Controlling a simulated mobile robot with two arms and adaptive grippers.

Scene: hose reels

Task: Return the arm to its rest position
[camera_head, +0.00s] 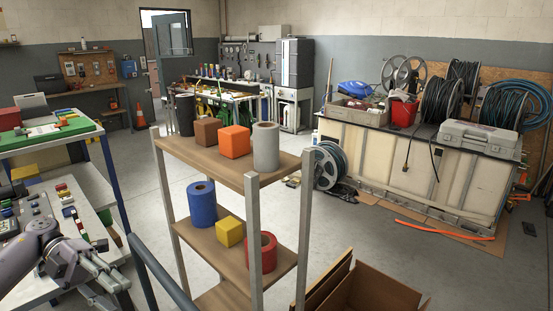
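My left arm (25,251) enters at the lower left edge, and its gripper (108,277) hangs in front of the white worktable (42,285). The gripper's fingers point to the lower right. No object shows between them, but their spacing is hard to make out. The gripper is to the left of the open shelf rack (253,235) and apart from it. My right arm and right gripper are not in view.
The rack's top board holds black, brown, orange and grey items; the lower board holds a blue roll (202,204), yellow cube (230,232) and red roll (262,251). A cardboard box (375,290) stands right of it. Hose reels (441,100) top the far bench. Middle floor is clear.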

